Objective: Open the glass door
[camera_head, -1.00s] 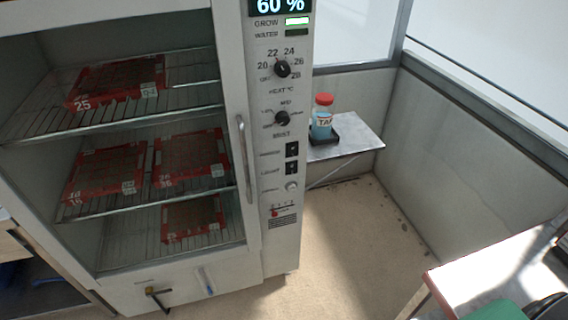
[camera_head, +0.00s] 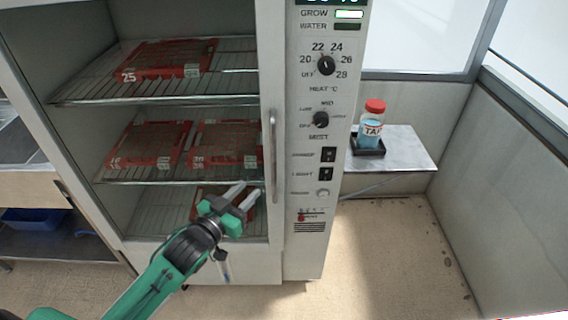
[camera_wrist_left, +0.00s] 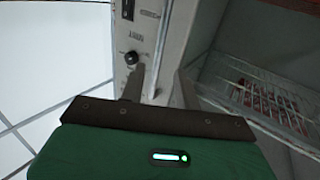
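The glass door (camera_head: 266,60) covers the front of a pale grey cabinet and looks shut. Its upright metal handle (camera_head: 273,155) is on the door's right edge, beside the control panel. My green left gripper (camera_head: 248,194) is in front of the lower part of the door, left of the handle's lower end. Its two fingers are apart, with nothing seen between them. My right gripper is not in view.
Red seed trays (camera_head: 165,60) lie on wire racks behind the glass. The control panel (camera_head: 318,100) has knobs and switches. A small shelf (camera_head: 408,150) to the right holds a red-capped bottle (camera_head: 372,124). The floor (camera_head: 390,240) right of the cabinet is clear.

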